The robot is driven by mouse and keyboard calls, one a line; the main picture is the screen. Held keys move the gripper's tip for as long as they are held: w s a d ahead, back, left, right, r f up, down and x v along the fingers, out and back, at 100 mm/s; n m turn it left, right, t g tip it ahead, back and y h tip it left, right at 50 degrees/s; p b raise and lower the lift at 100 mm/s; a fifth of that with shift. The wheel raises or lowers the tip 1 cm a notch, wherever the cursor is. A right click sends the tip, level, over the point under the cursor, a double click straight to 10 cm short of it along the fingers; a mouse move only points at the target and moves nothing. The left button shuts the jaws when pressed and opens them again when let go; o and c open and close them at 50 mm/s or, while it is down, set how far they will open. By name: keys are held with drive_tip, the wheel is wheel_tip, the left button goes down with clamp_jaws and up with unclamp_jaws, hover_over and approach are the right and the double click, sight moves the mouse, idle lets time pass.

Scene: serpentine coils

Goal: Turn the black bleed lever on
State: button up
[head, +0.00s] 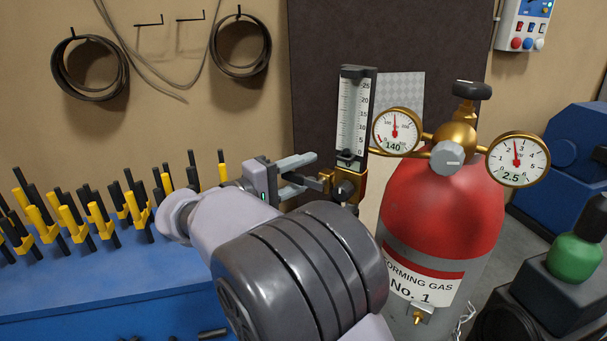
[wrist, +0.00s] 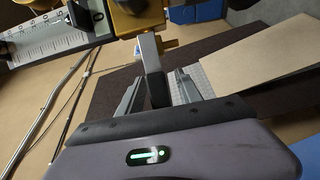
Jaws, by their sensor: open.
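The flowmeter (head: 352,115) stands upright left of the red gas cylinder, with a brass block and a dark round knob (head: 345,189) at its foot. In the wrist view, a dark bar that looks like the black bleed lever (wrist: 153,66) sticks out from the brass fitting (wrist: 138,8) toward my gripper. My gripper (head: 307,173) is just left of the flowmeter's foot, its fingers pointing at the brass. In the wrist view, my gripper (wrist: 158,82) is open, with the bar's end between the fingers and gaps beside it. The lever is not clear in the head view.
The red gas cylinder (head: 440,215) stands close on the right, with two gauges, the left one (head: 396,131) near the flowmeter. A blue bench (head: 90,285) with black and yellow clamps (head: 95,222) lies left. Coils (head: 90,70) hang on the wall.

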clamp_jaws()
idle(1.4)
